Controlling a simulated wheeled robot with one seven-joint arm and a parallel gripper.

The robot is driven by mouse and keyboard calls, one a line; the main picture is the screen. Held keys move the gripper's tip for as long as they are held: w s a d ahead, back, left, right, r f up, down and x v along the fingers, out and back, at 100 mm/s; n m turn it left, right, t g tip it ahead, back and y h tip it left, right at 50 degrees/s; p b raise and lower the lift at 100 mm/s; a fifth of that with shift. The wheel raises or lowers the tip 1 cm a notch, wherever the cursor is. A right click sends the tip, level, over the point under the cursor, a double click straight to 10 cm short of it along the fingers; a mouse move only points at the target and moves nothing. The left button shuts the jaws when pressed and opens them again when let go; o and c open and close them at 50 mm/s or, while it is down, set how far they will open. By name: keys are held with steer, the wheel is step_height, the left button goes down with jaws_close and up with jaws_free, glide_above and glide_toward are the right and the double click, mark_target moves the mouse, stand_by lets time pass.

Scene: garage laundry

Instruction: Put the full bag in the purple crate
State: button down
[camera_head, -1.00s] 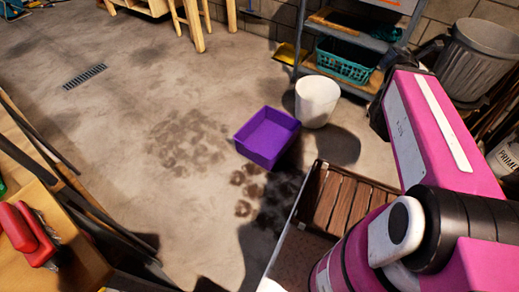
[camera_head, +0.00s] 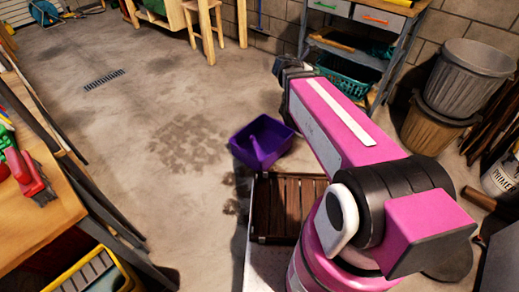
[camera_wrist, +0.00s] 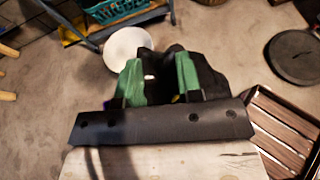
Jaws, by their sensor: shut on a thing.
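The purple crate (camera_head: 242,139) stands on the floor in the middle of the head view, with dark shading across its inside. My gripper (camera_head: 290,72) is up and to the right of it in the picture, at the end of my pink arm. In the wrist view, my gripper's green fingers (camera_wrist: 159,80) are shut on a black bag (camera_wrist: 167,62), which bulges beyond them. The lower part of the bag is hard to see.
A brown slatted crate (camera_head: 290,205) stands in front of the purple crate. A white bucket (camera_wrist: 127,46) and a dark round lid (camera_wrist: 295,55) show in the wrist view. A metal shelf (camera_head: 345,50) is behind. Floor left of the purple crate is clear.

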steer(key=w+a+f+n+t+y, duration=0.1)
steer(key=w+a+f, duration=1.15)
steer(key=f, duration=0.35)
steer(key=w+a+f, duration=0.2)
steer(key=f, duration=0.6)
steer(key=w+a+f+n, duration=0.1)
steer(key=w+a+f, duration=0.1)
steer(key=f, duration=0.6)
steer(key=w+a+f+t+y, duration=0.1)
steer(key=a+f, duration=0.3)
steer(key=f, duration=0.5)
steer(key=shift+w+a, duration=0.2)
steer(key=shift+w, duration=0.2)
steer(key=shift+f, duration=0.2)
steer(key=c, duration=0.8)
jaws_free()
steer(key=shift+f, duration=0.1)
